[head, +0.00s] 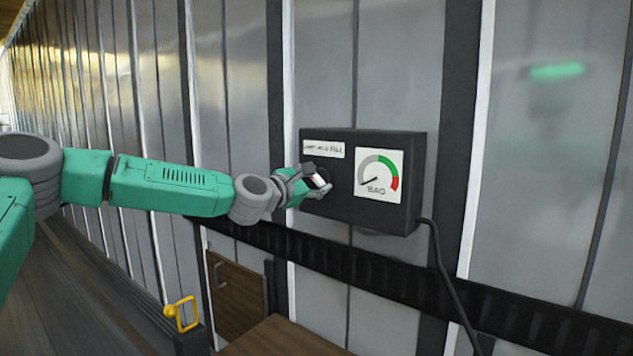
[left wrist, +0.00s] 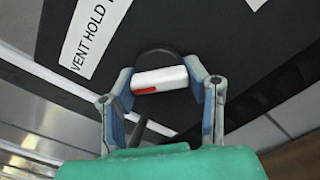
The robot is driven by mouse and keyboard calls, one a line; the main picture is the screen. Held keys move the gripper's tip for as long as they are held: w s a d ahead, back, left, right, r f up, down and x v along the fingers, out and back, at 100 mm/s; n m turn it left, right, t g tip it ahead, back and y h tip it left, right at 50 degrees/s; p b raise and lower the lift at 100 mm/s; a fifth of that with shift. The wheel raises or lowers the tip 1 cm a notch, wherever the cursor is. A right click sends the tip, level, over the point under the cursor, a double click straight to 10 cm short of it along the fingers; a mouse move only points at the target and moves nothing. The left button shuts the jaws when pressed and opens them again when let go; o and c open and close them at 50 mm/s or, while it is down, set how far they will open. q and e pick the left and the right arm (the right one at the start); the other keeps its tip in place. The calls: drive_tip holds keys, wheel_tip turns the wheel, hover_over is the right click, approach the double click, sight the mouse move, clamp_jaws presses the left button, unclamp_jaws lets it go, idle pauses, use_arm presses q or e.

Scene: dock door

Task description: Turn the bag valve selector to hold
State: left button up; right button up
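The bag valve box (head: 340,205) is a black panel on the grey ribbed wall. The selector (left wrist: 160,80) has a white handle with a red mark on a round black base, below a white label (left wrist: 95,35) reading "VENT HOLD" and more cut off. My left gripper (head: 321,184) is at the box's left part, under the label, and partly hides the selector in the head view. In the left wrist view the left gripper's (left wrist: 160,82) two fingers close on opposite ends of the white handle. The handle lies nearly level between them. My right gripper is not in view.
A gauge (head: 378,177) marked "BAG" is on the box's right half, its needle pointing to the lower left. A black cable (head: 440,265) hangs from the box's right side. A dark rail (head: 330,258) runs below. A yellow handle (head: 181,314) stands at lower left.

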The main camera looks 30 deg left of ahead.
use_arm(q)
drive_tip(key=shift+c, duration=0.6)
drive_tip(key=shift+m, duration=0.3)
drive_tip(key=m+b, duration=0.2)
drive_tip(key=m, duration=0.2)
drive_tip(key=shift+f+b, duration=0.15)
drive_tip(key=shift+b, duration=0.15)
drive_tip(key=m+b, duration=0.1)
drive_tip(key=m, duration=0.2)
drive_tip(key=shift+d, duration=0.1)
drive_tip(key=shift+f+m+b, duration=0.1)
drive_tip(key=shift+m+b, duration=0.2)
drive_tip(key=shift+m, duration=0.9)
drive_tip(key=shift+f, duration=0.15)
drive_tip(key=o, duration=1.2)
